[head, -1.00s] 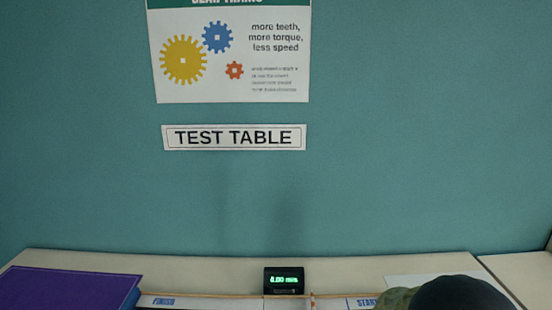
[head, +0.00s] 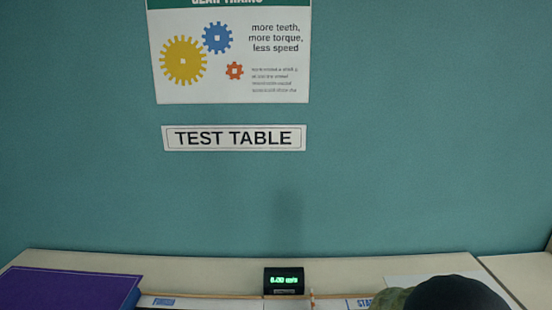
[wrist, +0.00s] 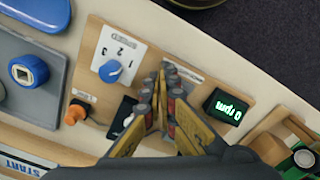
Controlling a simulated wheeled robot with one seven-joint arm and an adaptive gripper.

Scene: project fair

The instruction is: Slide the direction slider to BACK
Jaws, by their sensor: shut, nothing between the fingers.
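In the wrist view, a wooden control board (wrist: 88,60) carries a white dial plate with a blue knob (wrist: 111,70), an orange knob (wrist: 74,113), a black part (wrist: 122,116) and a display reading 0 rpm (wrist: 226,107). My gripper (wrist: 166,92) is shut and empty, with its yellow fingers and grey-red tips over the middle of the board. A pale label (wrist: 184,72) shows partly beside the fingertips. The direction slider is not clearly seen; the fingers cover that part of the board. I cannot tell whether they touch it, or its setting.
A grey tray (wrist: 30,85) with a blue part lies left of the board. Green and wooden parts (wrist: 303,157) lie at the lower right. In the head view, a purple board (head: 70,287), a small green-lit display (head: 284,281) and a TEST TABLE sign (head: 234,138) show.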

